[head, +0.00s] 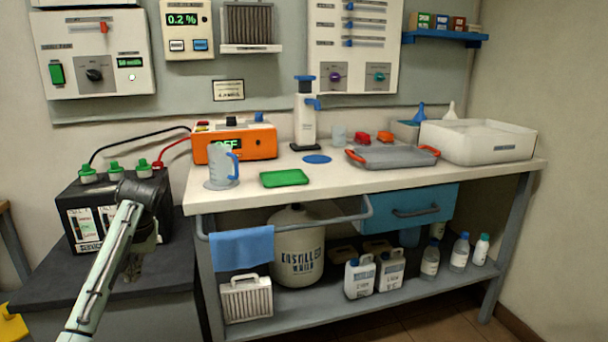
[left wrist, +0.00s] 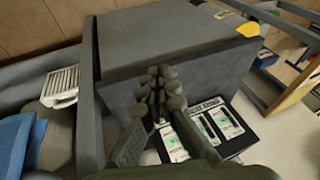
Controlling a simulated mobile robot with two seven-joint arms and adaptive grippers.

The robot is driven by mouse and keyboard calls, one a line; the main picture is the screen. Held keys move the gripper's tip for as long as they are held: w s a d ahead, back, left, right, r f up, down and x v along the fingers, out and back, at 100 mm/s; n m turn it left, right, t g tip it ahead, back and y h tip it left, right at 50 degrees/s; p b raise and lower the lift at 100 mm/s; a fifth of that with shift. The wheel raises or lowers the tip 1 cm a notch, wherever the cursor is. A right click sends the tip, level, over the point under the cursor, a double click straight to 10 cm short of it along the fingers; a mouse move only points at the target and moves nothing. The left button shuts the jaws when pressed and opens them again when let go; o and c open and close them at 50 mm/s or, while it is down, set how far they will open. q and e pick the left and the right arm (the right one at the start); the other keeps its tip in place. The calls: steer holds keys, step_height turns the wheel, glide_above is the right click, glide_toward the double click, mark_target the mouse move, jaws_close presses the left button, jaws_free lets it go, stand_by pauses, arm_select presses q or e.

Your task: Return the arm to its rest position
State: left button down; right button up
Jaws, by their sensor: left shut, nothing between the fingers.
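My left arm (head: 103,265) comes in from the lower left of the head view, in front of the black battery. My left gripper (head: 134,266) hangs down from its wrist over the dark stand, partly hidden by the arm. In the left wrist view my left gripper (left wrist: 158,85) has its fingers together, with nothing between them. The black battery (head: 83,200) with green caps stands on the dark stand (head: 165,300). Its labelled side also shows in the left wrist view (left wrist: 237,145), beyond the fingers. My right gripper is in neither view.
The white workbench (head: 340,185) is to the right, with a blue cloth (head: 241,248) on its front rail. On it are an orange charger (head: 235,143), a measuring jug (head: 222,165), a green tray (head: 284,178) and a grey tray (head: 392,156). Cables run from charger to battery.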

arm_select(q)
steer(key=s+a+f+g, duration=0.3)
steer(key=s+a+f, duration=0.3)
steer(key=s+f, duration=0.45)
steer(key=w+d+r+m+t, duration=0.25)
steer(key=w+t, duration=0.25)
steer(key=w, duration=0.5)
steer(key=w+d+r+m+t, duration=0.25)
steer(key=w+t, duration=0.25)
steer(key=w, duration=0.4)
steer(key=s+d+f+g+h, duration=0.1)
steer(key=s+d+f, duration=0.1)
steer(key=s+f, duration=0.4)
steer(key=s+d+f+g+h, duration=0.15)
steer(key=s+f, duration=0.25)
steer(key=f, duration=0.4)
steer(key=s+d+f+g, duration=0.1)
steer(key=s+d+f, duration=0.2)
steer(key=s+f, duration=0.3)
steer(key=s+d+f+g, duration=0.2)
steer(key=s+f, duration=0.5)
steer(key=s, duration=1)
steer(key=s+d+f+g, duration=0.1)
steer(key=s+d+f, duration=0.2)
steer(key=s+f, duration=0.4)
steer(key=s+h, duration=0.1)
steer(key=s, duration=0.4)
steer(key=shift+s+d+m, duration=0.2)
steer(key=shift+d+m, duration=0.15)
steer(key=shift+m, duration=0.05)
